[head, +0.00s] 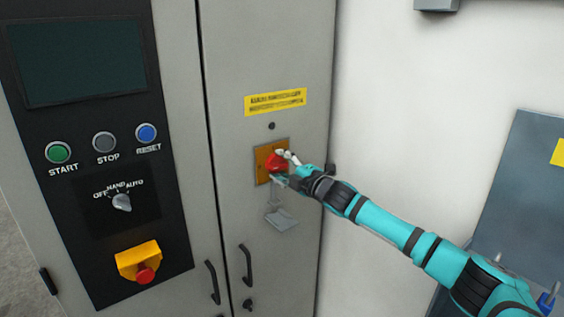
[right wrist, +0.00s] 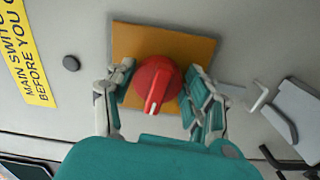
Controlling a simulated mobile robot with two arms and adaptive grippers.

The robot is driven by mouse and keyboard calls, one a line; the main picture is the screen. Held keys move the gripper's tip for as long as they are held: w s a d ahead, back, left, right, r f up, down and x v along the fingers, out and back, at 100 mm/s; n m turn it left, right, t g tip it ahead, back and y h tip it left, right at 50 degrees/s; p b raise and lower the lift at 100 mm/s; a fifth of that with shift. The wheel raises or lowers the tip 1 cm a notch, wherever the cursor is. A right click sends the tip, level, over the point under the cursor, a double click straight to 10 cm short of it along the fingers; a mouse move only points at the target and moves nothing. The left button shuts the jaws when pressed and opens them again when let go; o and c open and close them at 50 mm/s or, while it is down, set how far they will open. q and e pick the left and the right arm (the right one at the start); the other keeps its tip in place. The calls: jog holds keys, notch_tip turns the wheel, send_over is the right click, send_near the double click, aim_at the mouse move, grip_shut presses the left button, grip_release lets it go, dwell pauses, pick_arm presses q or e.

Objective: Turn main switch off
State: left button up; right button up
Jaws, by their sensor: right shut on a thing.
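The main switch is a red rotary knob (head: 277,163) on an orange-yellow plate (head: 262,161), mounted on the right cabinet door. In the right wrist view the red knob (right wrist: 158,84) has a white mark on its handle, pointing toward the bottom of that picture, and the plate (right wrist: 192,46) lies behind it. My right gripper (head: 286,167) is at the knob, its fingers on either side of it and shut on it; it also shows in the right wrist view (right wrist: 157,92). My left gripper is not in view.
A yellow label (head: 275,102) sits above the switch. A grey hasp or tag (head: 282,219) hangs below it. The control panel (head: 180,235) at left carries START, STOP and RESET buttons, a selector (head: 122,202) and an emergency stop (head: 145,274). Black door handles (head: 247,264) protrude below.

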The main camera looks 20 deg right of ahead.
jog(key=shift+n, duration=0.7)
jog(key=o, duration=1.1)
jog(key=shift+s, duration=0.25)
jog(key=v, duration=1.1)
jog(key=shift+s+d, duration=0.1)
jog(key=shift+s, duration=0.2)
